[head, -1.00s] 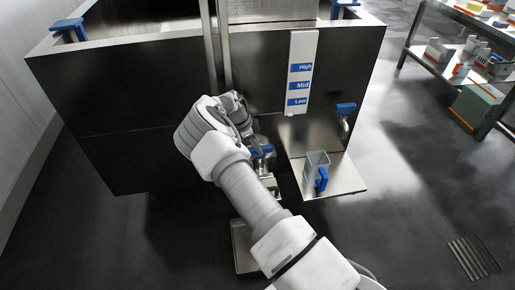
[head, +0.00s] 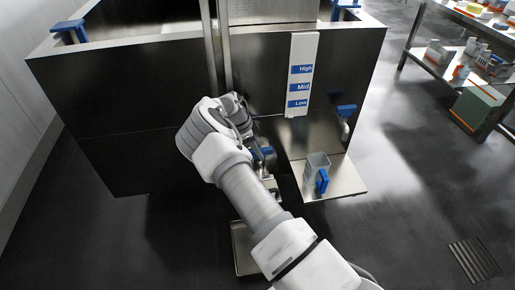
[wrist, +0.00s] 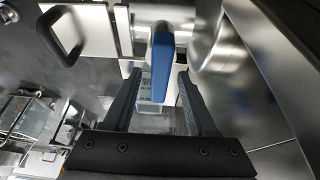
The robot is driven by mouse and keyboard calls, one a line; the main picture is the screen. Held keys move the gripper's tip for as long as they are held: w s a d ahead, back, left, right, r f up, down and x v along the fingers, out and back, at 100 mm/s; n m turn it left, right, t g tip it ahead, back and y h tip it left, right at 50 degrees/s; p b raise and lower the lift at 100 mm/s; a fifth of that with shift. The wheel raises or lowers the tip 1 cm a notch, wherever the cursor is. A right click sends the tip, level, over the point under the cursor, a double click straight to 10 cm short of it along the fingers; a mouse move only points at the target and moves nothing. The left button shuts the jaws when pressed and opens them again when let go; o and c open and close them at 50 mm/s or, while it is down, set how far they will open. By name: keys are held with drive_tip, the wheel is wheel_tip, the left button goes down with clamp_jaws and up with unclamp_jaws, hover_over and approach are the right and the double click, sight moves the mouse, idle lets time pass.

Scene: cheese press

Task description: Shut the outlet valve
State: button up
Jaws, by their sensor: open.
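A blue valve lever (wrist: 162,65) on a metal fitting is in the upper middle of the wrist view. In the head view a blue lever (head: 266,150) shows low at the vat's front, partly hidden by my arm. My gripper (wrist: 160,76) is open, with one dark finger on each side of the blue lever. The lever stands between the fingertips, and I cannot tell whether either finger touches it. The fingers are hidden behind my wrist in the head view. Another blue-handled tap (head: 346,111) is on the vat's front at right.
The dark vat (head: 100,105) fills the back. A clear jug (head: 317,165) with a blue handle stands on a metal shelf (head: 345,180) right of my arm. A level board (head: 301,60) marked High, Mid, Low hangs above.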

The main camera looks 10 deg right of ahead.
drive_tip(key=p+v, duration=0.5)
drive_tip(key=v, duration=1.2)
drive_tip(key=shift+r, duration=0.15)
drive_tip(key=shift+a, duration=0.1)
drive_tip(key=s+d+r+n+t+y, duration=0.1)
drive_tip(key=s+d+r+n+y, duration=0.2)
drive_tip(key=s+r, duration=0.6)
drive_tip(key=s+d+r+n+t+y, duration=0.1)
drive_tip(key=s+d+r+n+y, duration=0.3)
drive_tip(key=r, duration=0.8)
drive_tip(key=s+r+n+t+h, duration=0.35)
drive_tip(key=s+n, duration=0.75)
drive_tip(key=s, duration=1.5)
wheel_tip(320, 180, up, 24)
drive_tip(key=p, duration=2.3)
drive_tip(key=shift+s+r+y+p, duration=0.2)
drive_tip(key=shift+s+y+p, duration=0.1)
drive_tip(key=shift+y, duration=0.15)
